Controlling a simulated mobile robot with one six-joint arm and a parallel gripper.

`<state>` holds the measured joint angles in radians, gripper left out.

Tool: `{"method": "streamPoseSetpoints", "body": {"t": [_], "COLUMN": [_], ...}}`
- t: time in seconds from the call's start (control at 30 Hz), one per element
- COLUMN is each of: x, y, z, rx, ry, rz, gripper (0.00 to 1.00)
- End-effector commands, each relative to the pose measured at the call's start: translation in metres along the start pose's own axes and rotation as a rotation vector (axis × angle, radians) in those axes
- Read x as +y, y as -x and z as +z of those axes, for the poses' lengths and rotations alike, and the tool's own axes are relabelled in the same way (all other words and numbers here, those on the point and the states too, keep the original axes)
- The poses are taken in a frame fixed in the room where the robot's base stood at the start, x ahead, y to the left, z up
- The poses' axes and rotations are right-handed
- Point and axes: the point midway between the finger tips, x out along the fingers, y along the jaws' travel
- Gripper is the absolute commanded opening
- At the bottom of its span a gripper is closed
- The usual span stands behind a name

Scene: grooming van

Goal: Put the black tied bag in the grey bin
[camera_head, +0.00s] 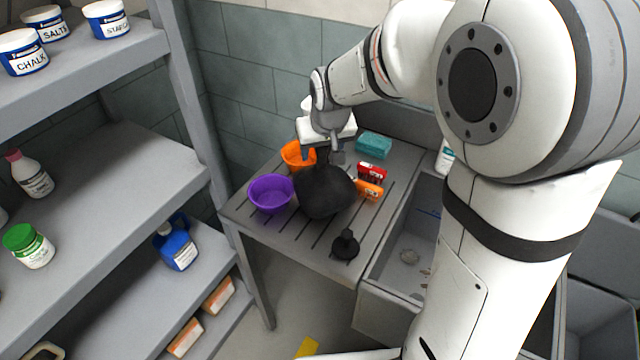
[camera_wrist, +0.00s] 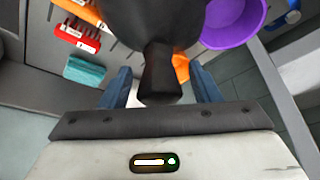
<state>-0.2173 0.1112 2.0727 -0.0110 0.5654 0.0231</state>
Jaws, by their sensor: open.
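The black tied bag (camera_head: 325,192) sits on the slatted grey table, its knot upward. My gripper (camera_head: 331,157) is just above it, pointing down. In the wrist view the bag's knot (camera_wrist: 160,72) stands between the two open fingers of my gripper (camera_wrist: 160,88), with gaps seen on both sides. I cannot tell from these views which grey container is the bin: a grey open tub (camera_head: 372,312) with scraps inside adjoins the table on the right, and another grey open box (camera_head: 598,318) shows at the lower right.
A purple bowl (camera_head: 271,194) and orange bowl (camera_head: 293,155) stand left of the bag. A red box (camera_head: 372,172), orange item (camera_head: 369,190) and teal sponge (camera_head: 374,145) lie right and behind. A small black object (camera_head: 345,246) is in front. Shelving (camera_head: 120,190) stands left.

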Motion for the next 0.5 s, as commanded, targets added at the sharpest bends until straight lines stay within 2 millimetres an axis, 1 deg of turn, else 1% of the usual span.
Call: {"method": "streamPoseSetpoints", "body": {"t": [0.07, 0.27, 0.5], "x": [-0.0003, -0.0006, -0.0009], "y": [-0.0031, -0.0033, -0.0031], "z": [-0.0001, 0.0001, 0.0001], "rx": [0.000, 0.001, 0.001], "ry": [0.000, 0.001, 0.001], "rz": [0.000, 0.000, -0.001], "gripper": [0.57, 0.56, 0.36]}}
